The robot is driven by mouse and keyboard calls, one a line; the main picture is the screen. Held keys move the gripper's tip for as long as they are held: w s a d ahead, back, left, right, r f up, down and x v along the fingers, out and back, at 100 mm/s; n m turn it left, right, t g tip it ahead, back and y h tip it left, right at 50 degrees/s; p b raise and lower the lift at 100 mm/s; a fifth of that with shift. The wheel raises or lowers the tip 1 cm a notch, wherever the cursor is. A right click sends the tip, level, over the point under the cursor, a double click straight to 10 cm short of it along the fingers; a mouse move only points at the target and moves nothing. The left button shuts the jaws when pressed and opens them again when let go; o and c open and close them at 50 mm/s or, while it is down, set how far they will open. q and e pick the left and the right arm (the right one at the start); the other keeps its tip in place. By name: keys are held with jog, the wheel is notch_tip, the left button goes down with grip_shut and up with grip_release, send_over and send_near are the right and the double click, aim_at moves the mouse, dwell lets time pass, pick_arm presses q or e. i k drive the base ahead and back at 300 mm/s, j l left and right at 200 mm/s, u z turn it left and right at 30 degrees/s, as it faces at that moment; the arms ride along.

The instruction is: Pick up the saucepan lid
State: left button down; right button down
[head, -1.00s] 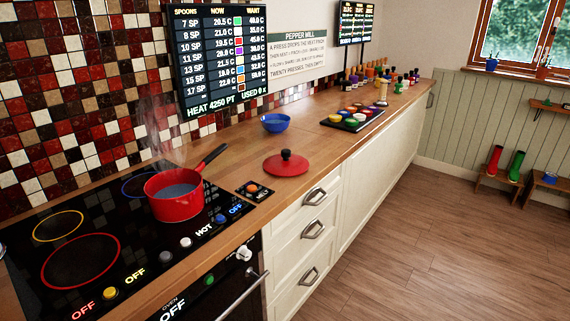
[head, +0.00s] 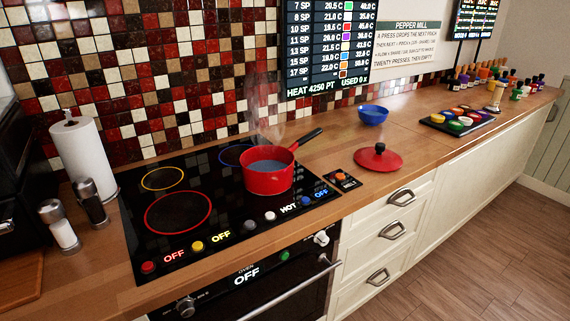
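The saucepan lid (head: 378,160) is a flat red disc with a black knob. It lies on the wooden counter to the right of the hob, in front of the blue bowl. Neither of my grippers is in view.
The black hob (head: 215,200) has a lit HOT sign beside the saucepan. A small black panel with an orange button (head: 341,179) sits between hob and lid. A blue bowl (head: 373,115) stands behind the lid. A tray of coloured pots (head: 457,121) is farther right. A paper towel roll (head: 82,155) stands left.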

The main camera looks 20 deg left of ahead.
aim_at(378, 158)
jog(key=i+l+u, duration=0.15)
jog(key=u, duration=0.2)
jog(key=i+l+u, duration=0.1)
jog(key=u, duration=0.3)
jog(key=i+l+u, duration=0.15)
jog(key=l, duration=0.3)
jog(key=i+l+u, duration=0.15)
jog(key=l, duration=0.35)
jog(key=i+l, duration=0.1)
jog(key=l, duration=0.35)
jog(key=i+l+u, duration=0.1)
jog(key=l, duration=0.3)
jog(key=i+l, duration=0.1)
jog(key=l, duration=0.8)
jog(key=i+u, duration=0.05)
